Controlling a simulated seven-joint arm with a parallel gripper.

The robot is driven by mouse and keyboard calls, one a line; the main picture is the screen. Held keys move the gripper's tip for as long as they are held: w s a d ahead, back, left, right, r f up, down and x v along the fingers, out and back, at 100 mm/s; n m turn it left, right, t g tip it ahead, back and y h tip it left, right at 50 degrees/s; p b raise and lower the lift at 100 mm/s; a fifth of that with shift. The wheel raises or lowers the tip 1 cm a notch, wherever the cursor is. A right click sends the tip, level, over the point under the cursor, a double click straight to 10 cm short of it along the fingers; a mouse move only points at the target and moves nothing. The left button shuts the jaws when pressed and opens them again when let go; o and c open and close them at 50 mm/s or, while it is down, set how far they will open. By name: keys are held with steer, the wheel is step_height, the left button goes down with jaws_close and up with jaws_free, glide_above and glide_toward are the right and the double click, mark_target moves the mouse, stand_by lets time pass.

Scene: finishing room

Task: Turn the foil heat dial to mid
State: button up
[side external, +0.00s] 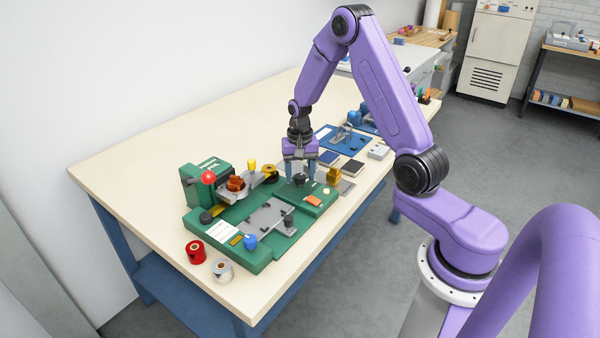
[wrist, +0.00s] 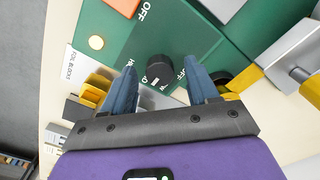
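The foil heat dial is a round black knob (wrist: 159,68) on a green panel in the wrist view. White lettering lies around it, partly hidden by my fingers, and a small white mark shows at its near edge. In the side view the dial (side external: 299,180) sits on the green foil machine (side external: 262,250), between my fingers. My gripper (side external: 300,178) points down at it. In the wrist view my gripper (wrist: 162,75) is open, one blue finger on each side of the dial, with gaps visible. I cannot tell whether the fingertips reach below the dial's top.
An orange switch (side external: 313,200) is beside the dial. A red-knobbed lever (side external: 209,177), a yellow roll (side external: 270,173) and a blue-handled lever (side external: 250,241) are on the machine. A brass block (side external: 333,175) stands close by. Red (side external: 196,252) and silver (side external: 222,270) foil rolls stand at the front.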

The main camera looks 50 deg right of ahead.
mark_target(298, 177)
steer(key=shift+r, duration=0.1)
step_height(298, 177, up, 17)
steer(key=shift+r, duration=0.15)
stand_by(0.5)
steer(key=shift+a, duration=0.1)
steer(key=s+a+n, duration=0.5)
steer(key=a, duration=0.3)
steer(key=s+a+n, duration=0.5)
steer(key=a, duration=0.3)
steer(key=s+a+f+n, duration=0.1)
steer(key=s+n, duration=0.4)
steer(key=s, duration=0.5)
steer(key=s+a+f+n, duration=0.1)
steer(key=s+n, duration=0.5)
steer(key=s, duration=0.4)
steer(key=shift+a+f+n, duration=0.15)
steer(key=shift+a+n, duration=0.15)
